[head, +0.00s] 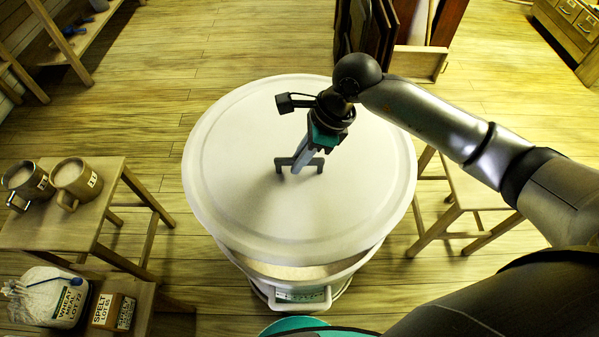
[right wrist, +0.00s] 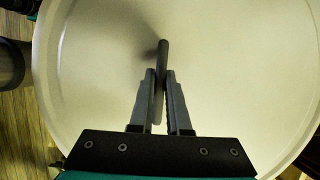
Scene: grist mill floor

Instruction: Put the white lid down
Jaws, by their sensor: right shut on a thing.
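The white lid (head: 235,170) is a large round disc with a dark handle (head: 281,161) at its middle. It lies over a white tub (head: 345,269), shifted toward the back, so a crescent of the tub's opening shows at the front. Whether the lid touches the tub's rim or hangs just above it, I cannot tell. My right gripper (head: 305,160) comes down from above and is shut on the handle. In the right wrist view the gripper's fingers (right wrist: 161,85) press on both sides of the handle, with the lid (right wrist: 240,70) filling the background. My left gripper is out of view.
A wooden bench (head: 60,222) with two mugs stands at left. Below it are a flour sack (head: 50,297) and a small box (head: 114,311). A wooden stool (head: 470,190) stands close at right, under my arm. Dark panels (head: 375,30) stand behind the tub. Open floor lies at back left.

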